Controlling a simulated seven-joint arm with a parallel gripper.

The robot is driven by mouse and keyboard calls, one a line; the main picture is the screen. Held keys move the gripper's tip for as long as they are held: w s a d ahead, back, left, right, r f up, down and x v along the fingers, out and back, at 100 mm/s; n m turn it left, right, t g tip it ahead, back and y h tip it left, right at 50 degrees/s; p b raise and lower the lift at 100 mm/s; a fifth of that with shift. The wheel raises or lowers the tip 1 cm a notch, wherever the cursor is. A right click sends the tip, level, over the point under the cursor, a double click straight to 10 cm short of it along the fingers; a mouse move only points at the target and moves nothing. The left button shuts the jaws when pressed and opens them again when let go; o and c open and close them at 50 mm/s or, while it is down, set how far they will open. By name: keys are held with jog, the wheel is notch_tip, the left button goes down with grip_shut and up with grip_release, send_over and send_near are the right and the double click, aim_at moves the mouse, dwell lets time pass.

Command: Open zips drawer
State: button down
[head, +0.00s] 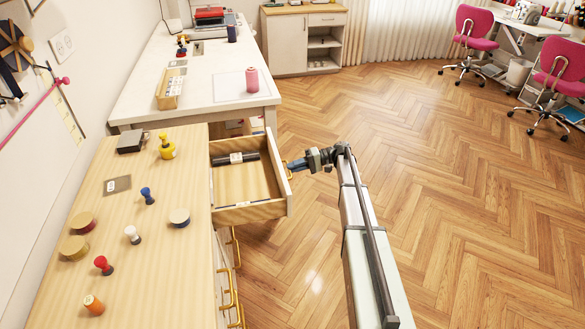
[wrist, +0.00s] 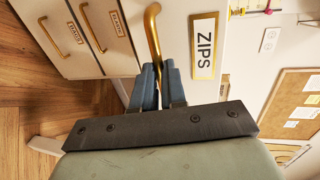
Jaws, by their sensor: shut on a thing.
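The zips drawer (head: 250,214) stands pulled out to the right from the wooden cabinet in the head view. Inside it, a dark bar with a light label (head: 240,157) lies near the far wall. In the wrist view, the drawer front carries a white label reading ZIPS (wrist: 204,46) in a gold frame. A curved gold handle (wrist: 153,32) runs down between my gripper's blue fingers. My gripper (wrist: 157,82) is shut on the handle, and it also shows at the drawer's front in the head view (head: 291,167). The fingers hide the handle's lower end.
The cabinet top (head: 150,270) holds several stamps and round pieces. More drawers with gold handles (head: 231,285) lie below. A white table (head: 200,95) stands just behind. The wooden floor (head: 450,200) is clear on the right, with pink chairs (head: 475,28) far off.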

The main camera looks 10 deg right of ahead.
jog(key=c, duration=1.2)
grip_release()
jog(key=shift+d, duration=0.15)
jog(key=v, duration=0.7)
jog(key=shift+d, duration=0.15)
